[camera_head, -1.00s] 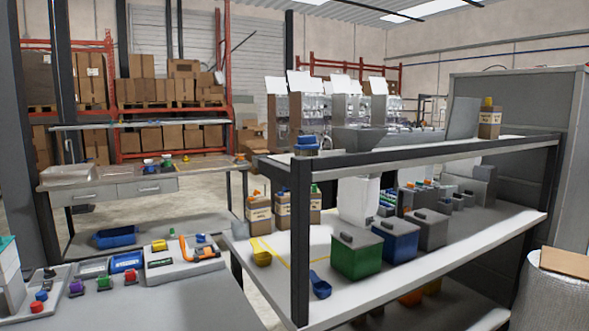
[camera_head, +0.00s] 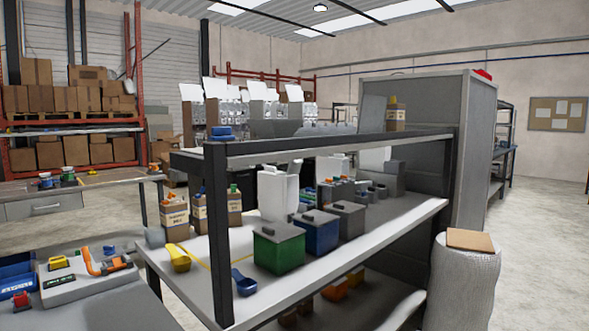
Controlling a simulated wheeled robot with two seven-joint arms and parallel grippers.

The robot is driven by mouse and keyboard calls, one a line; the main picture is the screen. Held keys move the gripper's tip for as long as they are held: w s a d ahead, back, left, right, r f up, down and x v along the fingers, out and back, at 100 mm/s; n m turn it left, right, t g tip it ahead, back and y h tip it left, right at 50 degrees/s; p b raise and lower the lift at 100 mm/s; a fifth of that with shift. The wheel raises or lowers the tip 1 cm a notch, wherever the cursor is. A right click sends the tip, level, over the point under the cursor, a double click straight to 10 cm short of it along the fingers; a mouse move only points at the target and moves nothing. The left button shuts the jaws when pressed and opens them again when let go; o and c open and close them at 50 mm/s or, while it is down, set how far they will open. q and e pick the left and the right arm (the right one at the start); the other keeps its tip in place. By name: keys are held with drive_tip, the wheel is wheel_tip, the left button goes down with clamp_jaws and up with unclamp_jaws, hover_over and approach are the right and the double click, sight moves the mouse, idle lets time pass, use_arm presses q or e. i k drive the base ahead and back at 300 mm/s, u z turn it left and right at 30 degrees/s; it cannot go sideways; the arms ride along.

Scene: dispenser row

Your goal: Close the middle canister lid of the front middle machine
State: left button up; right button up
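A row of dispenser machines (camera_head: 228,112) stands in the background, behind the shelf bench. Several white panels, which look like raised lids (camera_head: 215,88), stick up from their tops. The machines are small and partly hidden by the bench's upper shelf. I cannot tell which is the front middle machine or make out its middle canister lid. Neither of my grippers is in view.
A two-level bench (camera_head: 330,150) with dark posts fills the middle, holding a green box (camera_head: 278,252), a blue box (camera_head: 316,238) and bottles. A grey cabinet (camera_head: 470,150) and a wrapped drum (camera_head: 462,290) stand right. Open floor (camera_head: 540,250) lies at far right.

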sight(294, 166)
drive_tip(key=z, duration=1.65)
drive_tip(key=i, duration=1.5)
drive_tip(key=u, duration=2.9)
